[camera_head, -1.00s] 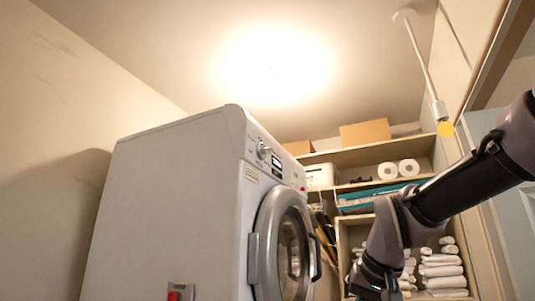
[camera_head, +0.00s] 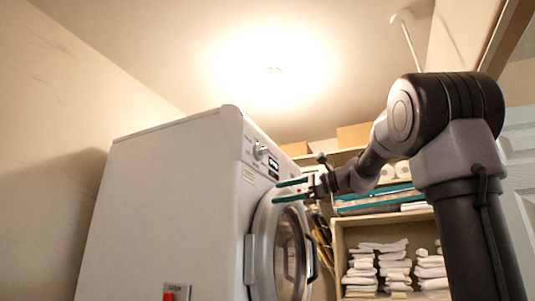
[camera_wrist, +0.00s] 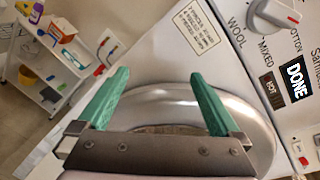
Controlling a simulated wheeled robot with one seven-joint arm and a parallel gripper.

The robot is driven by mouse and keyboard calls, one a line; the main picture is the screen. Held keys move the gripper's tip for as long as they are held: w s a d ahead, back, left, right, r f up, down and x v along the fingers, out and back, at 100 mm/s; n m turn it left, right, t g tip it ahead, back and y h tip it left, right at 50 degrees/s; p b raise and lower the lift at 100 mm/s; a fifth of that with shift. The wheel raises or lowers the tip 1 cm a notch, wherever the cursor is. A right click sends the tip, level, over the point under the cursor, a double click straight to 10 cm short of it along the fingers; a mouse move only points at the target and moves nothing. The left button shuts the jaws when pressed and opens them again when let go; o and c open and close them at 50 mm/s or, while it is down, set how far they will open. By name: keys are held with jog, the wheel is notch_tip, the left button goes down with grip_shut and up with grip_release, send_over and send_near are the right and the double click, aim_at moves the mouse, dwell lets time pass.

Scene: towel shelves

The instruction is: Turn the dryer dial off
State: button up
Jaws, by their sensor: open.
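The dryer (camera_head: 170,200) is a white front-loading machine at the left of the head view. Its dial (camera_head: 260,151) is a white knob high on the front panel; in the wrist view the dial (camera_wrist: 276,14) is at the top right, partly cut off by the frame edge, among printed words such as WOOL and MIXED. My gripper (camera_head: 275,191) has green fingers, open and empty. It is in front of the dryer, below and to the right of the dial, over the upper door area. In the wrist view my gripper (camera_wrist: 155,85) does not touch the dial.
The round door (camera_head: 285,250) is below the panel. A small display (camera_wrist: 296,78) reads DONE, with a HOT light beside it. Shelves (camera_head: 340,222) with folded towels stand behind my arm. A white cart (camera_wrist: 45,65) with bottles shows in the wrist view.

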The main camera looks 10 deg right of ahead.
aim_at(266, 152)
jog(key=w+d+r+m+y, duration=0.1)
jog(key=w+d+r+y, duration=0.15)
jog(key=r, duration=0.35)
jog(key=w+d+r+y, duration=0.2)
jog(key=d+r+y, duration=0.1)
jog(key=r, duration=0.3)
jog(key=x, duration=1)
jog(key=shift+s+r, duration=0.1)
jog(key=shift+r, duration=0.15)
jog(key=c, duration=1.2)
jog(key=shift+c, duration=0.2)
jog(key=shift+n, duration=0.3)
jog(key=n+g, duration=0.1)
jog(key=n, duration=0.2)
jog(key=n+g, duration=0.1)
jog(key=n, duration=0.2)
jog(key=shift+n+g+h, duration=0.3)
jog(key=shift+h, duration=0.05)
jog(key=n+h, duration=0.1)
jog(key=n, duration=0.2)
jog(key=n+g, duration=0.1)
jog(key=n, duration=0.2)
jog(key=shift+w+r+h, duration=0.2)
jog(key=shift+h, duration=0.2)
